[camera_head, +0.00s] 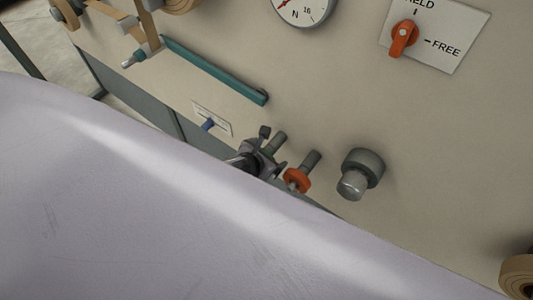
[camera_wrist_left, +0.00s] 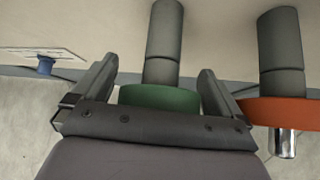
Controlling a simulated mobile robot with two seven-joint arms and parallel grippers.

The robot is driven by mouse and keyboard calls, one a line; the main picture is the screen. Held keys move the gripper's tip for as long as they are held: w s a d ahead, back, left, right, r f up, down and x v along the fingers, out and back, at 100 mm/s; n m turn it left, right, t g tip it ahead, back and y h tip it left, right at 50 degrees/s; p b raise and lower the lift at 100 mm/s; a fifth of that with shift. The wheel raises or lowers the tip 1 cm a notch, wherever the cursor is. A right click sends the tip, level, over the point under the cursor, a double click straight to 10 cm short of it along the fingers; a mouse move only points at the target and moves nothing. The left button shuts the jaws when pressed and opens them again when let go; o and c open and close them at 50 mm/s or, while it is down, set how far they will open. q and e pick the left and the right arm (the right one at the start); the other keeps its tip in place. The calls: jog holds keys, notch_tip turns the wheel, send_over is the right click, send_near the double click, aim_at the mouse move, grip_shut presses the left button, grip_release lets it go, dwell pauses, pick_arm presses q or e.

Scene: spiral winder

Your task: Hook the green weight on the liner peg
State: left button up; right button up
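The green weight (camera_wrist_left: 160,97) shows as a disc at the near end of a grey post (camera_wrist_left: 163,40) in the left wrist view. My left gripper (camera_wrist_left: 157,88) has its fingers spread, one on each side of the green disc. Whether they touch it I cannot tell. In the head view my left gripper (camera_head: 262,154) is at the grey post, and the green weight is mostly hidden. A blue peg (camera_head: 208,125) with a small label is to its left; it also shows in the wrist view (camera_wrist_left: 45,66). Which peg is the liner peg is not readable. My right gripper is not in view.
An orange weight (camera_head: 297,179) on another grey post is close to the right of my left gripper. A silver-tipped knob (camera_head: 355,180) stands farther right. A teal bar (camera_head: 215,70), a gauge (camera_head: 305,8) and an orange switch (camera_head: 403,39) are above on the panel.

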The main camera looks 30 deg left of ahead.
pick_arm(q)
jog(key=shift+s, duration=0.1)
jog(key=shift+p+v, duration=0.9)
jog(key=shift+v, duration=2.65)
